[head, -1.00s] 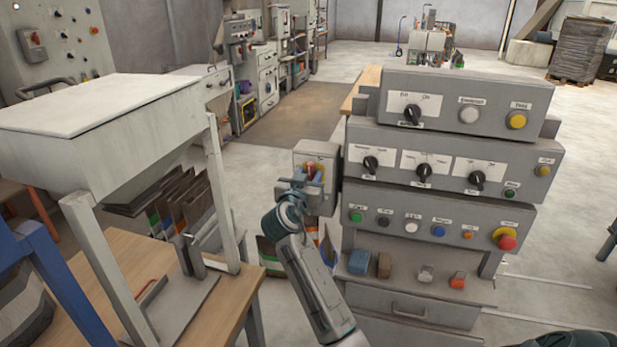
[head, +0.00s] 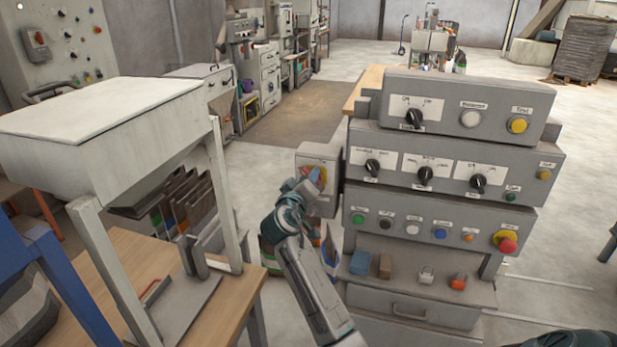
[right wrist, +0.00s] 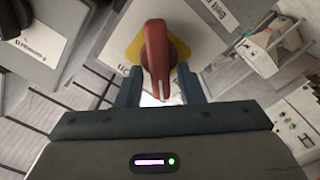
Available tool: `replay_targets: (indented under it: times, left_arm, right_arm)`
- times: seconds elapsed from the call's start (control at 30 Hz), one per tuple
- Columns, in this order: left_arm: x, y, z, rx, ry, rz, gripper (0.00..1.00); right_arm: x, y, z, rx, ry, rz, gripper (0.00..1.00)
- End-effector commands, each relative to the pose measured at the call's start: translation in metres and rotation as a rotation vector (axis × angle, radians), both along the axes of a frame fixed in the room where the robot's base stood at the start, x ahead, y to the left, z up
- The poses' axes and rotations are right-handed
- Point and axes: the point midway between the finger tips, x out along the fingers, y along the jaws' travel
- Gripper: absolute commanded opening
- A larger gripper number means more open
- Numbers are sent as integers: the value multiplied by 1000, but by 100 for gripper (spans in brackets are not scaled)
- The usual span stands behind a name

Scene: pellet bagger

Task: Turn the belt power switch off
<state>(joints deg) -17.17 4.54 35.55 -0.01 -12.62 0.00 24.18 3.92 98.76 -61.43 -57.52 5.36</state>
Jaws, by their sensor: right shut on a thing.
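The belt power switch is a red rotary handle (right wrist: 156,48) on a yellow plate (right wrist: 134,48), on a grey box at the left side of the control console. A partly visible label beside it begins with "Belt". In the head view the switch box (head: 330,207) shows, with the handle mostly hidden by my gripper. My right gripper (right wrist: 160,84) is shut on the red handle, one finger on each side. It also shows in the head view (head: 306,187). I cannot tell which marking the handle points to. My left gripper is not in view.
The grey console (head: 445,150) right of the switch carries several black knobs, coloured buttons and a red emergency button (head: 508,246). A white hopper-like table (head: 100,110) stands at the left above a wooden bench (head: 195,325). Open floor lies behind.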

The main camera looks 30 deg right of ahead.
Motion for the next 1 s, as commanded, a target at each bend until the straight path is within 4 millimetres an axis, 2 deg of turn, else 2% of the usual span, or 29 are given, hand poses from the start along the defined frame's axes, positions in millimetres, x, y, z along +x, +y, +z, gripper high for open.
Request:
replay_targets:
  times: [0.6, 1.0]
  left_arm:
    - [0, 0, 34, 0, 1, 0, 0]
    - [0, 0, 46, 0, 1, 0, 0]
  right_arm:
    - [3, 3, -4, -364, 429, 1, 11]
    - [3, 3, -9, -498, 586, 1, 11]
